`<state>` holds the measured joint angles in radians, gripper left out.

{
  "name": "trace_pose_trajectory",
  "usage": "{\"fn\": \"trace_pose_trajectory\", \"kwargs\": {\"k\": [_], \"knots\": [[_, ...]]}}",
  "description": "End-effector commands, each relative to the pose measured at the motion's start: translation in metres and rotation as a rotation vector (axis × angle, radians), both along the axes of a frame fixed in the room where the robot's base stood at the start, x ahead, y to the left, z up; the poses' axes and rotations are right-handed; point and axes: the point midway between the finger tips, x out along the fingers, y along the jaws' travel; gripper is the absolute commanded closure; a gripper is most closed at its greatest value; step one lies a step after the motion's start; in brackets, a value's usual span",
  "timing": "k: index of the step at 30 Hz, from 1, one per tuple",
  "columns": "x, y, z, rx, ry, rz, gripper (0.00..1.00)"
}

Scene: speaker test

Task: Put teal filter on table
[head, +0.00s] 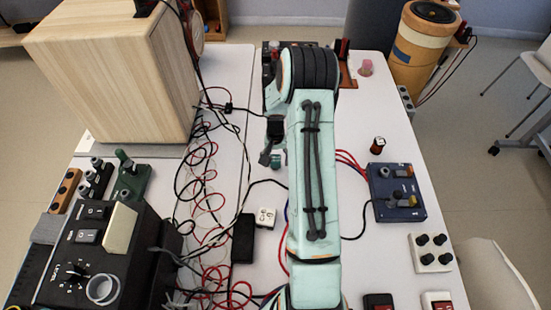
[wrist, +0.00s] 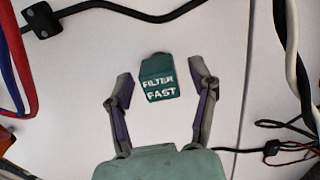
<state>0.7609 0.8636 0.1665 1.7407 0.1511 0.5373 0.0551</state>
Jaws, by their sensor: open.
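The teal filter (wrist: 158,78) shows in the wrist view as a small block with white lettering "FILTER FAST", against the white table (wrist: 205,30). It appears to lie on the table top. My gripper (wrist: 161,86) is open, with one finger on each side of the filter and a visible gap on both sides. In the head view my arm covers much of the middle of the table, and my gripper (head: 267,158) shows only partly at the arm's left edge. A small teal patch beside it may be the filter, but I cannot tell.
A large wooden speaker box (head: 120,75) stands at the back left. Loose cables (head: 205,190) crowd the table left of my arm. A blue box (head: 397,192) and a white knobbed box (head: 431,253) stand right.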

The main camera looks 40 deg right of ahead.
Motion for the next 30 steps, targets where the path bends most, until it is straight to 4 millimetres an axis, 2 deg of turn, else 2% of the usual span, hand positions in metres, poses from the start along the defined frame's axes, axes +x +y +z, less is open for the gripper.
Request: {"fn": "trace_pose_trajectory", "kwargs": {"k": [5, 18, 23, 26, 29, 30], "knots": [[0.0, 0.0, 0.01, -0.001, -0.001, 0.0, 0.42], [0.001, 0.0, 0.103, -0.004, -0.004, 0.0, 0.42], [0.001, 0.002, 0.121, -0.002, -0.002, 0.003, 0.42], [0.0, 0.019, 0.137, -0.003, -0.001, 0.048, 0.42], [-0.007, 0.064, 0.168, -0.006, -0.003, 0.165, 0.42], [-0.014, 0.088, 0.183, -0.006, -0.004, 0.23, 0.42]]}}
